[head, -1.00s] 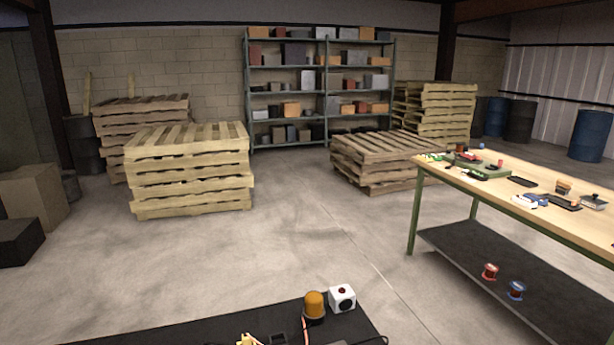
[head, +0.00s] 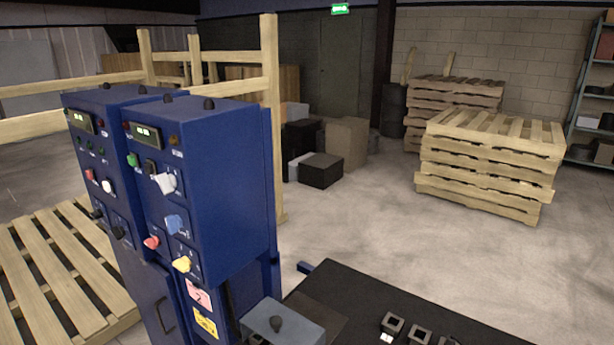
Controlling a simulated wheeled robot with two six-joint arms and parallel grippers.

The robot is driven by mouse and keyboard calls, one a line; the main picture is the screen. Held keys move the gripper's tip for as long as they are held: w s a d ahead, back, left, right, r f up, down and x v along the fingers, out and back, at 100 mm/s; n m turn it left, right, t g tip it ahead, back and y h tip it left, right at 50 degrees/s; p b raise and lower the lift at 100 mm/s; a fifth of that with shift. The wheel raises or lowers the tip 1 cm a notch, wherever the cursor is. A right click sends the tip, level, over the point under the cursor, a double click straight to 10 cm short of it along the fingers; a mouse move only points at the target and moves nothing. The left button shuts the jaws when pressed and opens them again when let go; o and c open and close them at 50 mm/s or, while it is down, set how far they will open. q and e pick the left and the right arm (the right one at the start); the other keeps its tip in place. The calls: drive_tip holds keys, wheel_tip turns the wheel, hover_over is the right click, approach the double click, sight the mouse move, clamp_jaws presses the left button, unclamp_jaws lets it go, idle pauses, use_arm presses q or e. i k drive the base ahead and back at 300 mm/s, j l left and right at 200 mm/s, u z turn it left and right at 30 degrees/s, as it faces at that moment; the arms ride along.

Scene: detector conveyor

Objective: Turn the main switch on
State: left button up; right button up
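A blue control cabinet (head: 225,180) stands at the left of the head view, seen from an angle. Its front panel carries a lit display (head: 146,136), a green button (head: 132,160), a large white knob (head: 166,183), a light blue knob (head: 175,224), a red knob (head: 152,242) and a yellow knob (head: 182,264). A second blue cabinet (head: 100,100) adjoins it on the left, with its own display and smaller knobs. I cannot tell which control is the main switch, or its setting. Neither of my grippers is in view.
A black table or conveyor surface (head: 370,305) with small square parts lies at bottom right, beside a grey box (head: 282,322). A wooden rail (head: 272,120) stands behind the cabinets, and a pallet (head: 60,270) lies left. Pallet stacks (head: 490,160) stand right. Open floor lies between.

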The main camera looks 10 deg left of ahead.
sight(154, 243)
drive_tip(key=u, duration=1.25)
